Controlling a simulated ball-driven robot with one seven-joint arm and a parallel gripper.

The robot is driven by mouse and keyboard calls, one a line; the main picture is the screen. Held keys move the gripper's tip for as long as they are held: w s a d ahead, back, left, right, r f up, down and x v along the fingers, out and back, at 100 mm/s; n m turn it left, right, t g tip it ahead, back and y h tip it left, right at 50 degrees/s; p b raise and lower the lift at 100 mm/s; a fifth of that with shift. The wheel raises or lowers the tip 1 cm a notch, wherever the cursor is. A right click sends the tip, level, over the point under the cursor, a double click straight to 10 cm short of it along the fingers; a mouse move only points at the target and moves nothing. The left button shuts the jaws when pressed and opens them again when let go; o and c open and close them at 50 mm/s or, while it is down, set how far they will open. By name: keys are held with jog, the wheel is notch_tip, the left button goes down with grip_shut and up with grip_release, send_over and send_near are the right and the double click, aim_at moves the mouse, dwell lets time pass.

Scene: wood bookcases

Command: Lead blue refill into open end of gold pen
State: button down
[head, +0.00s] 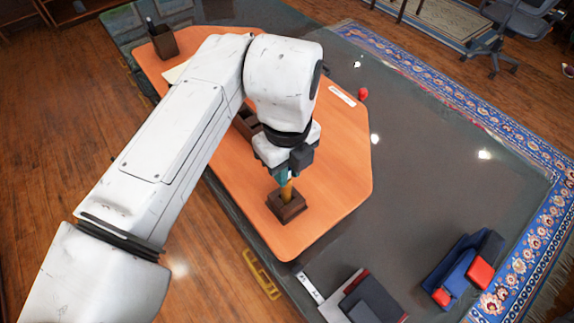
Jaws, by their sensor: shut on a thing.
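The gold pen (286,191) stands upright in a dark brown wooden holder (287,208) near the front of the orange board. My gripper (284,171) points down right above it, shut on a thin blue-teal piece, the blue refill (281,175). The refill's lower end is at the top of the gold pen. I cannot tell from this view whether it is inside the open end or just above or beside it. My gripper and wrist hide the upper part of the refill.
The orange board (345,190) lies on a dark grey table. A brown box (247,124) is partly behind my arm. A dark pen cup (163,42) stands at the back left. A white strip (343,96) and a red object (363,94) are at the right.

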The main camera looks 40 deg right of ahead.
jog(key=shift+f, duration=0.2)
dwell(0.3)
jog(key=c, duration=0.9)
grip_release()
notch_tip(320, 180, up, 11)
jog(key=shift+f+b, duration=0.1)
jog(key=shift+b, duration=0.4)
